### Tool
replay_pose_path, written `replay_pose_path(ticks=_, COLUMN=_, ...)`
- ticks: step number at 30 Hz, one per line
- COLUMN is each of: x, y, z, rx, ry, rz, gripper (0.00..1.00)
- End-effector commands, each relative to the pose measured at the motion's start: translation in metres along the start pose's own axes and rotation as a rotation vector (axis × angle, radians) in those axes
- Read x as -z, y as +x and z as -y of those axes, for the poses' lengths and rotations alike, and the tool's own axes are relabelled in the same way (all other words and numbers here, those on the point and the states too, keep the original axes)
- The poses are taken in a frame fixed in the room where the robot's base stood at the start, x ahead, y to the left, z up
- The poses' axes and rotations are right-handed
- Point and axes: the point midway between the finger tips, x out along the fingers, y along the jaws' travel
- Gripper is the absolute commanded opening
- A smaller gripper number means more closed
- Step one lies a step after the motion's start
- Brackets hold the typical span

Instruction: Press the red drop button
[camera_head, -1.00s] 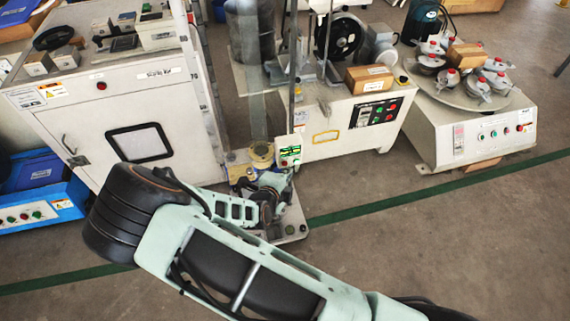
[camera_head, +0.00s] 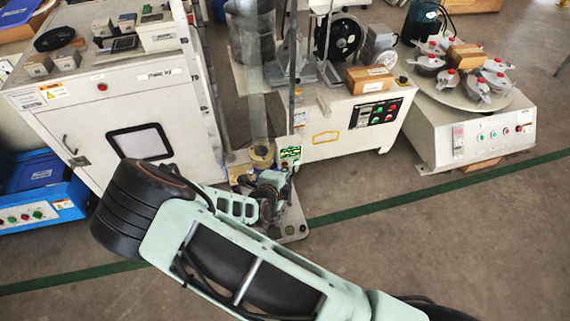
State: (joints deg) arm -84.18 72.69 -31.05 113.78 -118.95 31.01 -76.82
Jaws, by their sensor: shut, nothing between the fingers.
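A small control box (camera_head: 290,153) with a green-lit panel is fixed to the upright post of the drop-test stand, near the picture's middle. The red drop button is too small to make out clearly; the lower part of the box is close to or behind my gripper. My gripper (camera_head: 282,178) is just below the box, small and partly hidden by my own wrist. Its fingers look shut and empty. I cannot tell whether the fingertips touch the box.
The stand's base plate (camera_head: 293,222) lies on the floor below. A white cabinet machine (camera_head: 95,125) stands at left. A white machine with a carton (camera_head: 370,79) stands behind right, and a turntable machine (camera_head: 470,142) farther right. Floor at the front right is clear.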

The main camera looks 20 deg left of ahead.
Motion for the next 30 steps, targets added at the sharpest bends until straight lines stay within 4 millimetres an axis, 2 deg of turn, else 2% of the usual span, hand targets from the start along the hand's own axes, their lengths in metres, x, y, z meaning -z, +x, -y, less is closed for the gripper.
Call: replay_pose_path(ticks=30, x=-0.0044, y=0.0063, z=0.0042, rx=0.0, ry=0.0, rz=0.0, gripper=0.0)
